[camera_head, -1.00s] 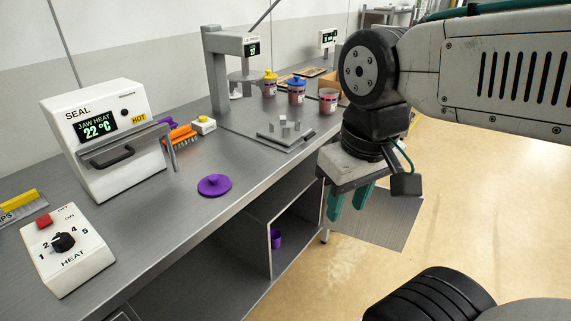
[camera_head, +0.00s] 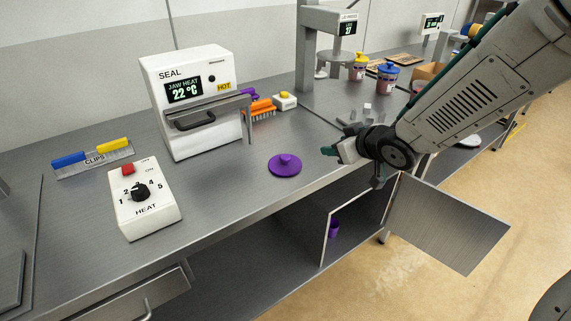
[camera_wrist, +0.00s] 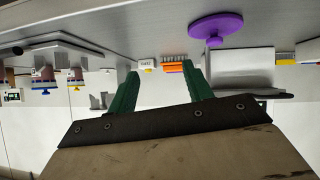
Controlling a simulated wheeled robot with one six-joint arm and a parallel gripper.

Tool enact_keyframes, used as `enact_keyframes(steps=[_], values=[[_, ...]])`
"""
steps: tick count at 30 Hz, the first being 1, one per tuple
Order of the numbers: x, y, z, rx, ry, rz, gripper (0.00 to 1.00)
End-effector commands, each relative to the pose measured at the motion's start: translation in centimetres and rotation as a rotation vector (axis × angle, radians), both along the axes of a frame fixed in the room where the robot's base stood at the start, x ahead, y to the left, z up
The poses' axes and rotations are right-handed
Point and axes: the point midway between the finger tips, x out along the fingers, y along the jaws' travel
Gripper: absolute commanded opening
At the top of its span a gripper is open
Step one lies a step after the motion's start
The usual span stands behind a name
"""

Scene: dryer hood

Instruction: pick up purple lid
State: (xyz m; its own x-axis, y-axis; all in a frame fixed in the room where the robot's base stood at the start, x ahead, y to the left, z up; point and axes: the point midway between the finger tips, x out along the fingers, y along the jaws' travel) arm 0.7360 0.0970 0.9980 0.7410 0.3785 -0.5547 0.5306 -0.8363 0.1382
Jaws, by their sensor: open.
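The purple lid (camera_head: 284,165) is a round disc with a knob on top. It lies flat on the steel bench, right of the white sealer, in the head view. In the wrist view, which looks upside down, the purple lid (camera_wrist: 216,27) shows beyond the fingers, off to the right. My gripper (camera_head: 333,152) is right of the lid and apart from it, near the bench's front edge. Its green fingers (camera_wrist: 158,82) are spread in the wrist view with nothing between them.
The white sealer (camera_head: 193,95) and heat dial box (camera_head: 146,200) stand left of the lid. An orange brush (camera_head: 260,108) and a small white box with yellow button (camera_head: 285,101) lie behind it. A cabinet door (camera_head: 447,222) hangs open below; a purple cup (camera_head: 334,228) sits inside.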

Motion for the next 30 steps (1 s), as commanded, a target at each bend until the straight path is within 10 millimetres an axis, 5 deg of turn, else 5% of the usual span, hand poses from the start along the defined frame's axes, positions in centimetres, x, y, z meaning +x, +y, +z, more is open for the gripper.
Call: enact_keyframes(steps=[6, 30], values=[[-0.2, 6.3, -3.1, 0.179, -0.051, 0.226, 0.51], [4.0, 13.3, -6.5, 0.236, -0.064, 0.281, 0.51]])
